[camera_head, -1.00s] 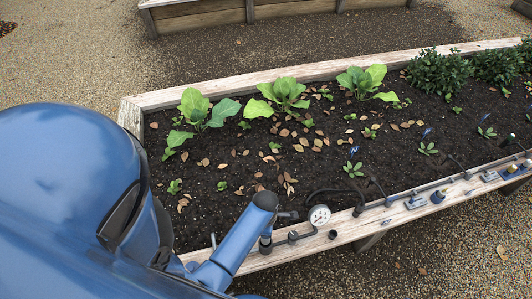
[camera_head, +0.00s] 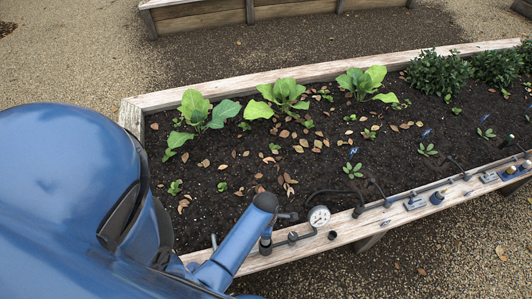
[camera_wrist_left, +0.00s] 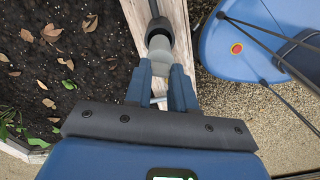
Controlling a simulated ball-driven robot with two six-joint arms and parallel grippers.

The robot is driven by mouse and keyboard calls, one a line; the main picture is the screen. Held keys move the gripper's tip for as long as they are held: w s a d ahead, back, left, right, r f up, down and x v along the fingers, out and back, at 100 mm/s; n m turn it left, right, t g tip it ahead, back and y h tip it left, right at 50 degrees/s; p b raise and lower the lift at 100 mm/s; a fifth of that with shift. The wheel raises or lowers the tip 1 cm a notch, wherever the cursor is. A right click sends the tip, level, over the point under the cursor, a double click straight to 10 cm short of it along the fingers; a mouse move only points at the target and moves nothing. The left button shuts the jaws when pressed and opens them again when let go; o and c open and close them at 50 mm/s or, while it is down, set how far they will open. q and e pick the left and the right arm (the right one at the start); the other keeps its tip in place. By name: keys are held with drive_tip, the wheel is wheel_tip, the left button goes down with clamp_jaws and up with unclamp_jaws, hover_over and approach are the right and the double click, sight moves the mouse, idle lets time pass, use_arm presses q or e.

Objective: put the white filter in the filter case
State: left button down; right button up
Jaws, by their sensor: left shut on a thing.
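In the left wrist view my left gripper (camera_wrist_left: 161,76) is shut on a pale whitish cylinder, the white filter (camera_wrist_left: 160,46). The filter's far end meets a dark round part, which looks like the filter case (camera_wrist_left: 158,26), over the bed's wooden rim. I cannot tell how far the filter is inside it. In the head view a dark upright fitting (camera_head: 265,245) stands on the rim beside my blue arm. My left gripper and the filter are hidden there by my own arm. My right gripper is not in view.
The raised bed's wooden rim (camera_head: 385,219) carries a pressure gauge (camera_head: 319,216), thin pipe and several fittings. Dark soil (camera_head: 225,165) holds leafy plants (camera_head: 205,113) and dry leaves. Gravel (camera_head: 440,255) is open in front of the bed.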

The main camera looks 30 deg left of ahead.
use_arm(q)
drive_tip(key=shift+f+b, duration=2.9)
drive_tip(key=shift+f, duration=1.65)
drive_tip(key=shift+c, duration=1.9)
unclamp_jaws()
drive_tip(key=shift+r, duration=0.1)
drive_tip(key=shift+r+p, duration=3.45)
drive_tip(key=shift+p, duration=0.45)
